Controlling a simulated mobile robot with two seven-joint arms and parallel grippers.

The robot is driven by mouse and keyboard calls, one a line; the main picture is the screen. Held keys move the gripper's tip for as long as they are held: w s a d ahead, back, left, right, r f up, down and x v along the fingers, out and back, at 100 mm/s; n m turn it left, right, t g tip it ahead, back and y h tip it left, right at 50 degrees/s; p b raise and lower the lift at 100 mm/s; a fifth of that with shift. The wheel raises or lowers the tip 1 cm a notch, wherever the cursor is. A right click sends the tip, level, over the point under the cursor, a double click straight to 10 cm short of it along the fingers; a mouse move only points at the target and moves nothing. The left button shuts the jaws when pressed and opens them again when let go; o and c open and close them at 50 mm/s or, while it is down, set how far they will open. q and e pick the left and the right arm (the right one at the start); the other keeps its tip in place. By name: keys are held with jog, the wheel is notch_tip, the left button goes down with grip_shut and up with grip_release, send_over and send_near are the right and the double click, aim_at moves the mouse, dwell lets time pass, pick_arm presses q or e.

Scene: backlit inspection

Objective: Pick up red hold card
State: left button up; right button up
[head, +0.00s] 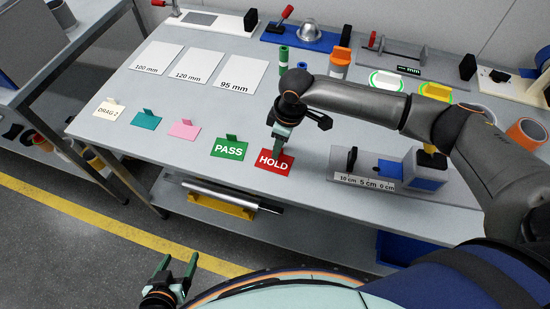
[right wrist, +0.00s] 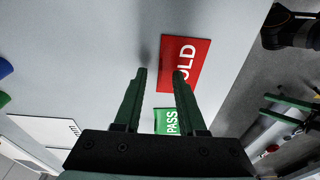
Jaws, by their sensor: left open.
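The red HOLD card (head: 263,163) lies flat on the grey table near its front edge, right of the green PASS card (head: 230,149). My right gripper (head: 280,154) points down at the red card's far part and hides some of it. In the right wrist view the fingers of the right gripper (right wrist: 160,72) are apart with nothing between them. One fingertip overlaps the red card (right wrist: 186,52); contact cannot be told. The green card (right wrist: 166,118) shows partly there. My left gripper (head: 176,268) is open and empty, low in front of the table.
Pink (head: 184,130), teal (head: 146,122) and cream (head: 110,109) tabbed cards lie to the left. A grey gauge block with a centimetre scale (head: 362,184) stands to the right. White millimetre plates (head: 242,75), cylinders and fixtures stand behind. The table between the plates and cards is clear.

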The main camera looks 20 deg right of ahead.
jog(key=shift+f, duration=0.1)
grip_shut()
dwell(0.7)
